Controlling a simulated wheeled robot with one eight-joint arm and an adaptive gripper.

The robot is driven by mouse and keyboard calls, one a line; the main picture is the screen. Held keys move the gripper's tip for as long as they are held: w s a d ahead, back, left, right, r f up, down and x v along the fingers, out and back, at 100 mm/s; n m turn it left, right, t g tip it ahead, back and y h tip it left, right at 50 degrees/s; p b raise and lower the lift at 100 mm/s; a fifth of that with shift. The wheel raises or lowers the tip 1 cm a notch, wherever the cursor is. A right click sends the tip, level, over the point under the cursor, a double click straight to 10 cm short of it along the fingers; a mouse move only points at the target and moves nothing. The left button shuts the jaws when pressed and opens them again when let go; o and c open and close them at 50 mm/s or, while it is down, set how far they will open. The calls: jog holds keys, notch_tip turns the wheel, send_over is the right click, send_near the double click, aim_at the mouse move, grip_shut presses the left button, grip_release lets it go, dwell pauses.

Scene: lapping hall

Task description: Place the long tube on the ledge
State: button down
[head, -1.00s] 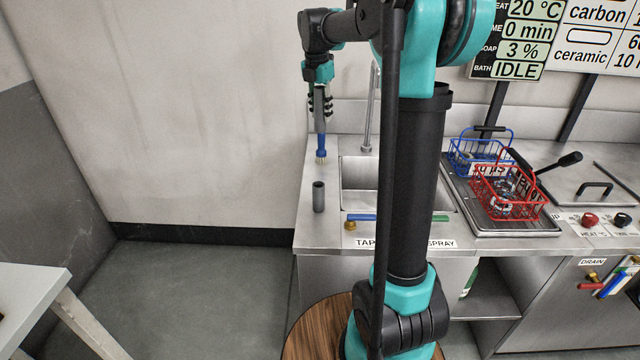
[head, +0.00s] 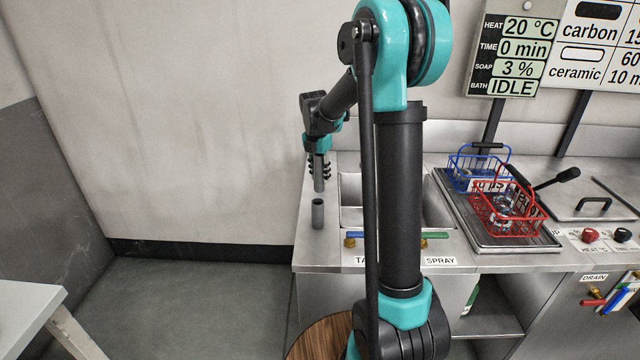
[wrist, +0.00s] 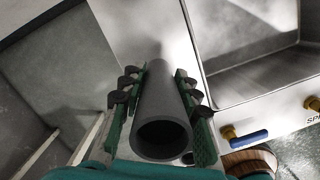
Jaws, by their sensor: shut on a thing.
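A long grey tube (head: 319,180) is held upright, or nearly so, in my gripper (head: 319,169) above the left end of the steel counter. In the wrist view the tube (wrist: 160,118) lies between the green fingers of my gripper (wrist: 154,88), its dark open end facing the camera. The metal ledge (head: 304,236) is the strip of counter left of the sink. I cannot tell whether the held tube's lower end touches the counter.
The sink basin (head: 352,190) is right of the ledge, with brass-ended blue and green taps (head: 437,236) along its front. A blue basket (head: 470,178) and a red basket (head: 505,213) stand farther right. A wall (head: 200,130) is behind.

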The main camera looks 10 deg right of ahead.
aim_at(318, 155)
jog(key=shift+f, duration=1.85)
jog(key=shift+f, duration=0.1)
jog(key=c, duration=1.1)
grip_release()
jog(key=r, duration=0.8)
jog(key=s+a+r, duration=0.1)
jog(key=r, duration=0.3)
jog(key=shift+r, duration=0.1)
jog(key=shift+s, duration=0.1)
